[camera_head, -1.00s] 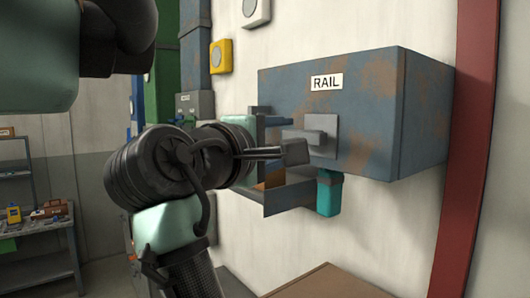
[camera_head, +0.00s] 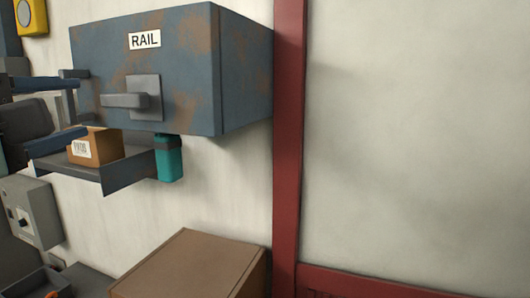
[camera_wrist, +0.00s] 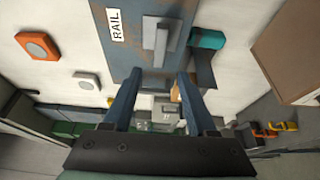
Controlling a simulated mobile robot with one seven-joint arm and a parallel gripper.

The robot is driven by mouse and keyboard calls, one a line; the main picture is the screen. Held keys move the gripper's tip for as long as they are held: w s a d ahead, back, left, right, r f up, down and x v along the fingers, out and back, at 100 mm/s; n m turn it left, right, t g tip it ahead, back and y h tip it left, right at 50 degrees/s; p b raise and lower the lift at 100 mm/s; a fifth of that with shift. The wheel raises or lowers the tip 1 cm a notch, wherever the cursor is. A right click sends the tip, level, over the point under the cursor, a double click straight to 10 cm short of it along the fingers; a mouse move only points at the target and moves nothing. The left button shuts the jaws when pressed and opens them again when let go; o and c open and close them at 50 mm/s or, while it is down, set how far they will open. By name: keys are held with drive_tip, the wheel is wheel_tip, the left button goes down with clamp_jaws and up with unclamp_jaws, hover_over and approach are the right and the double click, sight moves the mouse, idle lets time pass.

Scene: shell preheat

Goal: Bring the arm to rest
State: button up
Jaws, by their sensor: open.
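My gripper (camera_head: 80,107) is at the left edge of the head view, its two dark blue fingers apart with nothing between them. The wrist view also shows my gripper (camera_wrist: 159,74) open and empty, its fingers pointing toward the rail box. The rusty blue-grey rail box (camera_head: 225,70) is on the wall, with a grey handle (camera_head: 125,100) on its front. The handle also shows in the wrist view (camera_wrist: 155,40), beyond the fingertips and apart from them. Most of my arm is out of the head view.
Under the rail box, a shelf (camera_head: 115,176) holds an orange-brown box (camera_head: 103,146). A teal item (camera_head: 169,162) hangs beside it. A brown box (camera_head: 190,268) is below. A red post (camera_head: 288,140) stands right of the rail box, with bare wall beyond.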

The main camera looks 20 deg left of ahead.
drive_tip(key=w+d+f+m+t+b, duration=0.25)
drive_tip(key=d+f+m+b, duration=0.2)
drive_tip(key=d, duration=0.35)
drive_tip(key=w+d+f+m+t+b, duration=0.2)
drive_tip(key=w+d+f+m+b, duration=0.1)
drive_tip(key=d+m+b, duration=0.4)
drive_tip(key=s+d+f+m+t+h+b, duration=0.1)
drive_tip(key=s+d+m+t+h+b, duration=0.1)
drive_tip(key=d+m, duration=0.3)
drive_tip(key=s+d+f+m+t+h+b, duration=0.1)
drive_tip(key=s+d+m+t+h, duration=0.2)
drive_tip(key=d, duration=0.9)
drive_tip(key=shift+s+d+f+m+h+b, duration=0.3)
drive_tip(key=shift+s+f+m+b, duration=0.1)
drive_tip(key=shift+s+m, duration=0.7)
drive_tip(key=shift+t, duration=0.25)
